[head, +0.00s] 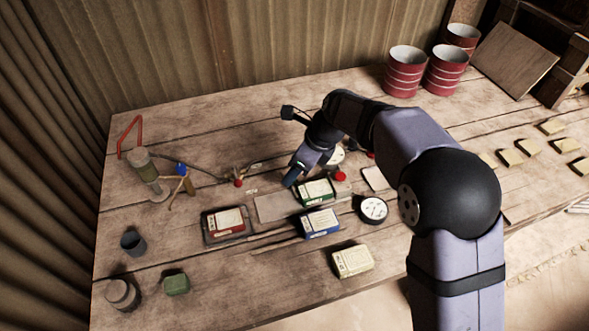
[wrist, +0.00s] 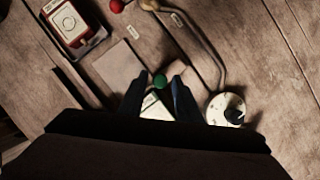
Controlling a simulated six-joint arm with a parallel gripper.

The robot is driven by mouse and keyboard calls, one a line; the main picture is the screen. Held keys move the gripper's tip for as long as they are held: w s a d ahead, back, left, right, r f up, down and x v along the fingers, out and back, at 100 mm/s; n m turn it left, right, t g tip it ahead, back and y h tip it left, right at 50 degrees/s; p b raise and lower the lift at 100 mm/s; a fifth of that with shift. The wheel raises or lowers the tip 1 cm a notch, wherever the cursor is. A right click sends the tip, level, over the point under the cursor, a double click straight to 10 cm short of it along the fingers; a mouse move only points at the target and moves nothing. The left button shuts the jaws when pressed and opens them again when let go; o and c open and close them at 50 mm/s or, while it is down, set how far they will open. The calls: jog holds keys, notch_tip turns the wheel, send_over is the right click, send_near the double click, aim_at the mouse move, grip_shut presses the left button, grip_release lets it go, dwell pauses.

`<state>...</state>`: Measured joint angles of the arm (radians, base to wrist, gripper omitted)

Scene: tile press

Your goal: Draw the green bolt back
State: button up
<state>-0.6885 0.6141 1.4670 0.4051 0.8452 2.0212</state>
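A green round knob (wrist: 160,82), which looks like the end of the green bolt, shows between my fingertips in the wrist view. My gripper (wrist: 158,84) is open, with a finger on each side of the knob and a small gap showing on both sides. In the head view my gripper (head: 291,178) points down at the table just left of and behind a green box (head: 316,188) with a pale label. The knob is hidden or too small to make out there. The rest of the bolt is hidden behind my gripper in the wrist view.
A red box (head: 224,220) on a tray, a blue box (head: 320,223), a cream box (head: 353,260) and a dial (head: 373,209) stand close by. A flat grey plate (wrist: 118,64) lies beside my gripper. A bent pipe and a round white gauge (wrist: 222,108) are near its right side.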

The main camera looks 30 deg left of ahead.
grip_shut()
jog(key=shift+w+a+r+p, duration=0.25)
jog(key=shift+p, duration=0.35)
jog(key=w+a+p, duration=0.2)
jog(key=shift+p, duration=0.4)
jog(key=shift+w+a+f, duration=0.1)
jog(key=shift+w+a, duration=0.2)
jog(key=shift+o, duration=1.5)
grip_release()
jog(key=shift+w+a+f, duration=0.1)
jog(key=b+v, duration=0.1)
jog(key=v, duration=0.6)
